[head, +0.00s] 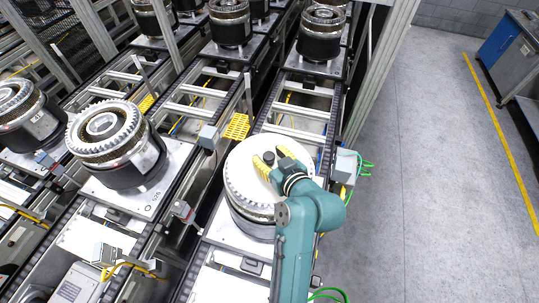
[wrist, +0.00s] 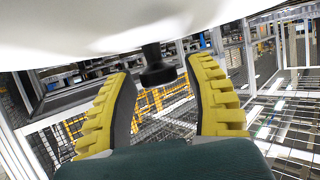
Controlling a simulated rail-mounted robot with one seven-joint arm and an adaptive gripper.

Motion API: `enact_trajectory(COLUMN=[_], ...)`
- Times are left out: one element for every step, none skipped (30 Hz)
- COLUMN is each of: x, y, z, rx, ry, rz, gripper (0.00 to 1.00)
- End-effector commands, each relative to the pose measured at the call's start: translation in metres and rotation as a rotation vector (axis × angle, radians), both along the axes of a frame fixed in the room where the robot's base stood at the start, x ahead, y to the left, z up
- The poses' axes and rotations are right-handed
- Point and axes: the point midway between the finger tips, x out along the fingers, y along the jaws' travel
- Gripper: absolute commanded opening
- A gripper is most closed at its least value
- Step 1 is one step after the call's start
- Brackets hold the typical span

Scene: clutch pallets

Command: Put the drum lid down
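The drum lid (head: 243,178) is a pale round disc with a small black knob (head: 269,158) on top. It lies over a dark drum with a toothed rim (head: 243,211) on the near right pallet line, and it looks level. Any gap under it is hidden. My gripper (head: 273,158) has its yellow fingers on either side of the knob. In the wrist view the white lid (wrist: 90,25) fills the top, and the knob (wrist: 157,66) hangs between the two fingers (wrist: 165,70), with clear space on both sides. The gripper is open.
An uncovered drum (head: 117,148) stands on a pallet (head: 150,193) to the left, with more drums behind. A sensor box (head: 346,165) with green cables stands right of the lid. A frame post (head: 372,75) rises behind it. The grey floor (head: 425,180) at the right is clear.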

Motion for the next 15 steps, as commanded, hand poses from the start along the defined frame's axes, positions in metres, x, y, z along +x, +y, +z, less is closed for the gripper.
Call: enact_trajectory(x=[0.0,0.0,0.0,0.0,0.0,0.0,0.0,0.0,-0.001,-0.003,-0.006,-0.012,-0.017,-0.022,-0.031], y=[0.0,0.0,0.0,0.0,0.0,0.0,0.0,0.0,-0.001,-0.002,-0.004,-0.008,-0.01,-0.013,-0.018], z=[0.0,0.0,0.0,0.0,0.0,0.001,0.001,0.002,0.003,0.003,0.004,0.006,0.008,0.01,0.014], rx=[0.0,0.0,0.0,0.0,0.0,0.0,0.0,0.0,0.0,0.0,-0.001,-0.001,0.0,0.0,0.0], ry=[0.0,0.0,0.0,0.0,0.0,0.0,0.0,-0.001,-0.001,0.0,0.0,-0.003,-0.002,-0.002,-0.003], rz=[0.0,0.0,0.0,0.0,0.0,0.0,0.0,0.0,0.0,-0.001,-0.002,-0.002,-0.003,-0.003,-0.004], gripper=[0.53,0.53,0.53,0.53,0.53,0.53,0.53,0.53,0.53,0.53,0.53,0.53,0.53,0.53,0.53])
